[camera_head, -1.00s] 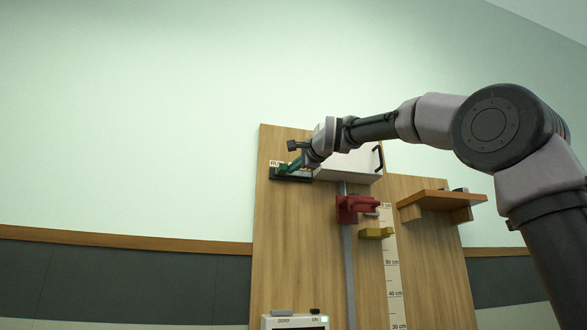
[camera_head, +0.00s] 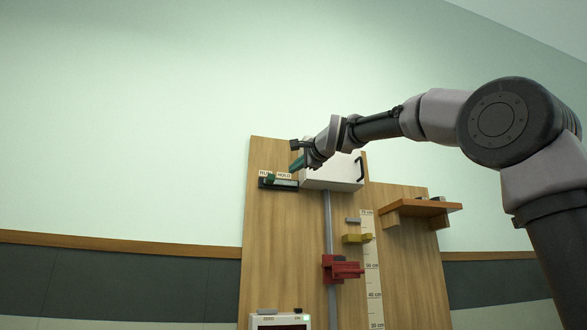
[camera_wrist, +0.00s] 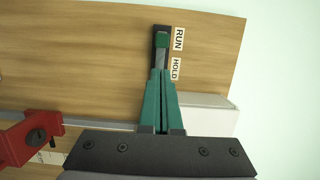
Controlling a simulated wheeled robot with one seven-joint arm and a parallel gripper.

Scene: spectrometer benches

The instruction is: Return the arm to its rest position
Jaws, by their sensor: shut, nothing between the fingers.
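My gripper (camera_head: 297,165) is shut and empty. In the head view its green fingers are just above and right of the black switch plate (camera_head: 291,185) on the wooden board. In the wrist view the closed fingers (camera_wrist: 161,73) point at the HOLD end of the switch. The green switch knob (camera_wrist: 161,40) is at the RUN end, apart from the fingertips. My arm is stretched out from the right side of the head view, raised in front of the board. The rest position itself is not marked in any view.
A white box (camera_head: 335,178) is right beside my gripper. A red carriage (camera_head: 342,269) sits on the vertical rail, below a yellow bracket (camera_head: 356,238). A wooden shelf (camera_head: 422,208) juts out at right. The wall area left of the board is clear.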

